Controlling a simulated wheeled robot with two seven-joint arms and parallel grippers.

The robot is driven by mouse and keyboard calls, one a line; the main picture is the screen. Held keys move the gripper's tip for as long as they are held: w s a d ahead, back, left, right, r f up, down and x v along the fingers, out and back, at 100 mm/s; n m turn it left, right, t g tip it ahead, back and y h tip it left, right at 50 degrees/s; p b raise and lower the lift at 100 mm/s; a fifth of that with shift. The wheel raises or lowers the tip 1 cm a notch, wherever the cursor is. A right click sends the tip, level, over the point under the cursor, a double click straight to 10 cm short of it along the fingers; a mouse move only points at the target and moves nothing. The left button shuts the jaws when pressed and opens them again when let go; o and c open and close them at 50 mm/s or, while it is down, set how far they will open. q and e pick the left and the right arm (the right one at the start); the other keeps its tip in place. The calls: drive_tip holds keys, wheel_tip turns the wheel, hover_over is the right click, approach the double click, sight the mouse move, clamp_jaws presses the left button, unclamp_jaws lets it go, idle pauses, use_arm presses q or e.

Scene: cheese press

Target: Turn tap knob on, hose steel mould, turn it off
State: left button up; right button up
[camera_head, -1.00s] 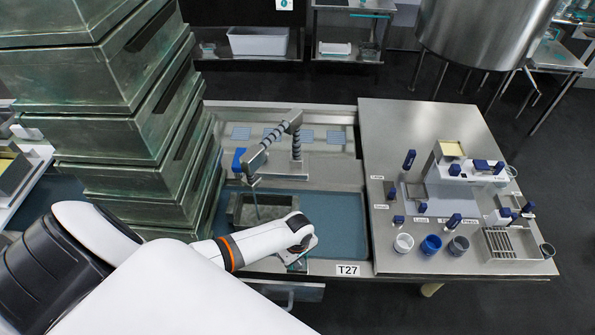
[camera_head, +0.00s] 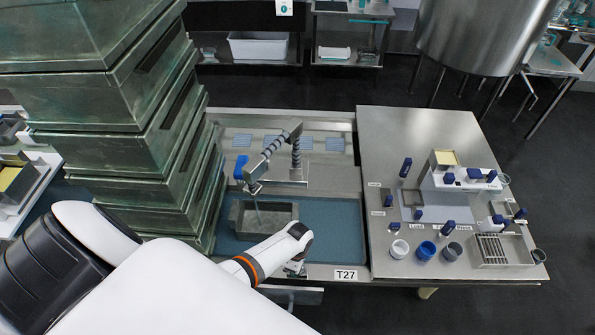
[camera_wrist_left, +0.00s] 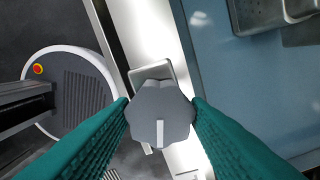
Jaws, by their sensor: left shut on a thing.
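The grey faceted tap knob (camera_wrist_left: 160,112), with a white mark, sits on the sink's front edge. My left gripper (camera_wrist_left: 161,105) has its teal fingers shut on the knob, one on each side; in the head view the wrist mostly hides the knob. The grey rectangular steel mould (camera_head: 237,216) rests in the blue-floored sink (camera_head: 340,225), behind my left wrist. The ribbed hose tap (camera_head: 272,147) arches over it, its blue-marked nozzle (camera_head: 241,168) above the mould. A thin streak below the nozzle looks like water running into the mould. My right gripper is not in view.
A stack of large metal boxes (camera_head: 120,130) stands left of the sink. The steel worktop (camera_head: 400,125) on the right holds small cups, blue-handled tools and a white device. A big steel vat (camera_head: 480,40) stands behind.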

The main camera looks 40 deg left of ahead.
use_arm(q)
drive_tip(key=shift+a, duration=0.1)
drive_tip(key=o, duration=0.9)
drive_tip(key=shift+s, duration=0.1)
drive_tip(key=shift+r, duration=0.1)
wheel_tip(320, 180, up, 12)
drive_tip(key=shift+f+p, duration=0.1)
drive_tip(key=shift+p, duration=0.8)
